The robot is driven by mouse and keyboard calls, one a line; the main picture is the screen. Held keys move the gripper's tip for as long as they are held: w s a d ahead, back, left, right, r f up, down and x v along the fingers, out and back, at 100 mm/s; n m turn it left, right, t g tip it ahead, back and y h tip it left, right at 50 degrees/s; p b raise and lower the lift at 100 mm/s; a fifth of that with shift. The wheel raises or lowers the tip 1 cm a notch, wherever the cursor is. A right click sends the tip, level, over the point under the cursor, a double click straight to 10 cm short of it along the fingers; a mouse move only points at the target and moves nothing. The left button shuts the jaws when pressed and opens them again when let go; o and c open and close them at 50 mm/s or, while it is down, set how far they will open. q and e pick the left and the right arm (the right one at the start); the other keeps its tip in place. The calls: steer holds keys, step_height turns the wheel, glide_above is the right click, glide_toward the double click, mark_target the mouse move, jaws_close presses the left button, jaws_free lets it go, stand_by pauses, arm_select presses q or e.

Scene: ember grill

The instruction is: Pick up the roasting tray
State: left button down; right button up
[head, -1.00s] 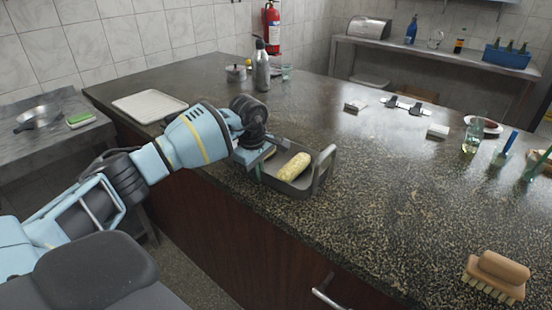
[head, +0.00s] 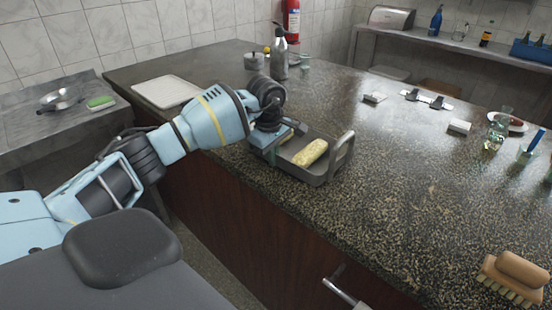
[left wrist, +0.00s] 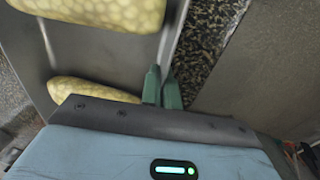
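The grey roasting tray (head: 318,178) sits near the front edge of the dark speckled counter, with an upright handle at its right end. A yellow, corn-like piece of food (head: 310,153) lies in it. The left wrist view shows two such pieces (left wrist: 95,10) in the tray (left wrist: 90,55). My left gripper (head: 272,145) is at the tray's left end, its tips mostly hidden in the head view. In the left wrist view its green fingers (left wrist: 162,88) are close together at the tray's side wall, seemingly pinching it. My right gripper is not in view.
A flat pale tray (head: 166,91) lies at the counter's far left. A grey bottle (head: 279,60) and a small pot (head: 254,61) stand behind my left gripper. A brush (head: 512,275) lies at the front right.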

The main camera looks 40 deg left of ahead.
arm_select(q)
step_height(320, 180, up, 2)
steer(key=shift+r, duration=0.2)
steer(key=shift+s+a+r, duration=0.1)
steer(key=shift+s, duration=0.2)
steer(key=s+a+r+b, duration=0.1)
steer(key=s+a, duration=0.1)
steer(key=s, duration=1.3)
steer(key=shift+a+r, duration=0.2)
steer(key=shift+a, duration=0.1)
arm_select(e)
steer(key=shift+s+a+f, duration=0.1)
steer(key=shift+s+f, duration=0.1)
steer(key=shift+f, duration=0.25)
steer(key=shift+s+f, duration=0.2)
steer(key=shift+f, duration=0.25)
arm_select(q)
steer(key=shift+s, duration=0.1)
